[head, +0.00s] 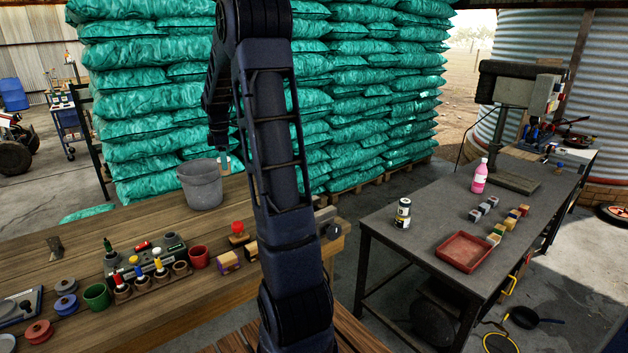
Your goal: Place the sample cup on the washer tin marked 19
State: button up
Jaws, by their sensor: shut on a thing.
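My gripper (220,150) is seen small and dark at the end of my arm, beside and just above the right rim of the grey bucket. It is shut on a small pale and brownish thing (225,163), too small here to tell whether it is the sample cup. Two open cups stand on the wooden bench, a green cup (96,296) and a red cup (198,257). Low round pieces that may be washer tins lie at the bench's left: a blue-grey one (66,286), another (66,305) and a red one (39,333). No number 19 is legible.
The grey bucket (200,186) stands at the back of the wooden bench (180,300). A rack of coloured-top bottles (150,282) fills the bench's middle. The dark table (400,240) at right holds a red tray (465,252), small blocks and a pink bottle (480,176).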

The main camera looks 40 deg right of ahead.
jog(key=s+d+m, duration=0.3)
jog(key=d+m, duration=0.6)
jog(key=d, duration=3.1)
jog(key=m, duration=0.8)
send_over(406, 201)
notch_tip(406, 201, down, 4)
notch_tip(406, 201, down, 20)
jog(key=shift+w+r, duration=0.15)
jog(key=shift+r, duration=0.05)
jog(key=shift+f, duration=0.15)
jog(key=o, duration=0.9)
jog(key=shift+c, duration=0.2)
jog(key=shift+o, duration=0.6)
